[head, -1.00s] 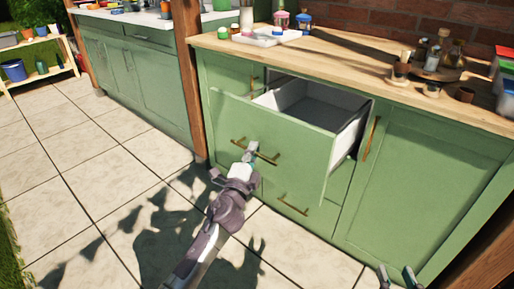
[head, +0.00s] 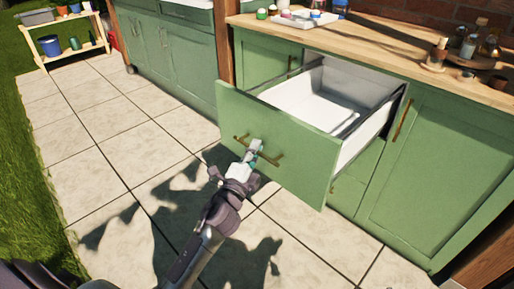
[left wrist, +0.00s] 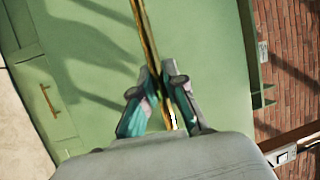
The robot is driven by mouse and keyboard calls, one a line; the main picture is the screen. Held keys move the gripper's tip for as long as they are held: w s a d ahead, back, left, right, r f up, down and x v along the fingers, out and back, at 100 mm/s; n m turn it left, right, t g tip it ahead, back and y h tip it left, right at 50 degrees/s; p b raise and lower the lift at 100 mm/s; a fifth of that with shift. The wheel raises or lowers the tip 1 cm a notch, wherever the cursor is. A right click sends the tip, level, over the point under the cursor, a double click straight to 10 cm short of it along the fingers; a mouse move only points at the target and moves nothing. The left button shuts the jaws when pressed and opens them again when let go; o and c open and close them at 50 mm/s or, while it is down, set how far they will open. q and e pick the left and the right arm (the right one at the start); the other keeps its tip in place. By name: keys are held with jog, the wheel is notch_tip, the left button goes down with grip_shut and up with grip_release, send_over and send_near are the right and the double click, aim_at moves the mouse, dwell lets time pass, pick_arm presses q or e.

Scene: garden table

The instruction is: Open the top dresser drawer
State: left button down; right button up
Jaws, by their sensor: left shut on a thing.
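The top dresser drawer (head: 275,145) has a green front and white inner walls, and it is pulled well out of the green dresser. A white tray-like object (head: 312,100) lies inside it. My left gripper (head: 253,152) is shut on the brass bar handle (head: 268,156) of this drawer. In the left wrist view, the two fingers (left wrist: 160,105) of that gripper close around the brass bar handle (left wrist: 142,35), with the green drawer front (left wrist: 200,50) behind. My right gripper is not in the head view.
The wooden countertop (head: 400,62) holds a white tray (head: 300,20) and several bottles (head: 465,45). A cabinet door (head: 430,180) stands right of the drawer. A wooden shelf (head: 75,50) with pots stands far left. The paved floor (head: 130,150) in front is clear.

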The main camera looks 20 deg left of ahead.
pick_arm(q)
jog(key=c, duration=1.2)
grip_release()
jog(key=s+f, duration=0.2)
jog(key=s, duration=0.9)
jog(key=shift+s+d, duration=0.35)
jog(key=shift+s, duration=0.05)
jog(key=shift+f, duration=0.15)
